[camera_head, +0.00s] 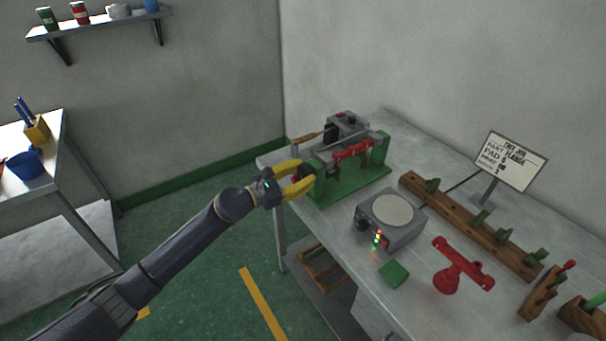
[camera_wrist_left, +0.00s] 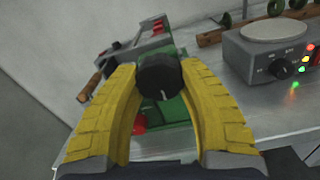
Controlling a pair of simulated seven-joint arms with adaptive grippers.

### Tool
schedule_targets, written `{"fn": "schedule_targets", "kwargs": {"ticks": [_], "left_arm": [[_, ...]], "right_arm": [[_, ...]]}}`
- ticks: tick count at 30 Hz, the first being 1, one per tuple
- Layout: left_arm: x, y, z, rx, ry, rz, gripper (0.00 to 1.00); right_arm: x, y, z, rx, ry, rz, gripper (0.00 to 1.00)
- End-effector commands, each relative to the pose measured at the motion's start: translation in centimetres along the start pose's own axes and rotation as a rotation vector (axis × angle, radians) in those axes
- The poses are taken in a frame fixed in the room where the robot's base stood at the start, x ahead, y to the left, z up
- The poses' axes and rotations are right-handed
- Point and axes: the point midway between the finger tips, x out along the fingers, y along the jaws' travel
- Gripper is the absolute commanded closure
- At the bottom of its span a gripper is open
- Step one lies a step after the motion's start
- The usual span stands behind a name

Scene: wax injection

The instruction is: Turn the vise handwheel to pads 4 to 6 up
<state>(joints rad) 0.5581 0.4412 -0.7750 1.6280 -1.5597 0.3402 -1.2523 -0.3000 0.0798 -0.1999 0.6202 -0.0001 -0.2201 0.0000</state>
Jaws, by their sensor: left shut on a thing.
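The green vise (camera_head: 350,186) stands at the far left corner of the workbench, with a red bar (camera_head: 353,150) across its two uprights. Its handwheel, a black round knob with a pale index mark, shows in the left wrist view (camera_wrist_left: 160,77). My left gripper (camera_head: 305,176) reaches it from the left. Its yellow fingers, also in the left wrist view (camera_wrist_left: 162,95), are shut on the handwheel, one on each side. The pale mark points down in the wrist view. Pad numbers cannot be read. My right gripper is not in view.
A grey hotplate-like unit (camera_head: 408,232) with lit lamps stands right of the vise, near a green block (camera_head: 394,273). A red fixture (camera_head: 461,268), a wooden rack (camera_head: 470,226) and a sign (camera_head: 510,161) are farther right. A wooden-handled tool (camera_head: 306,138) lies behind the vise.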

Motion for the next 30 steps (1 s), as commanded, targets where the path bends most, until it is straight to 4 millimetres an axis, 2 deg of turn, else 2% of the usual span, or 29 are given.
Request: {"fn": "schedule_targets", "kwargs": {"ticks": [3,4,10,20,23,30], "left_arm": [[-0.1,-0.3,-0.6,-0.005,0.009,-0.005,0.9],[-0.1,-0.3,-0.6,-0.005,0.009,-0.005,0.57],[0.0,-0.2,-0.3,-0.003,0.005,-0.003,0.34],[-0.3,-0.1,-0.2,-0.002,0.003,-0.001,0.32],[-1.1,0.0,-0.2,-0.002,0.003,0.0,0.32],[-5.0,-0.1,-0.3,-0.003,0.004,-0.001,0.32]], "right_arm": [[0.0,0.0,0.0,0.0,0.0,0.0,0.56],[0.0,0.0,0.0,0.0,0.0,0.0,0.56],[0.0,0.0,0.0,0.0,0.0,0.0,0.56],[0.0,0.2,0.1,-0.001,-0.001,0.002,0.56],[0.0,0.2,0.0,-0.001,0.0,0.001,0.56],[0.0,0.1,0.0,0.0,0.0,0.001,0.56]]}}
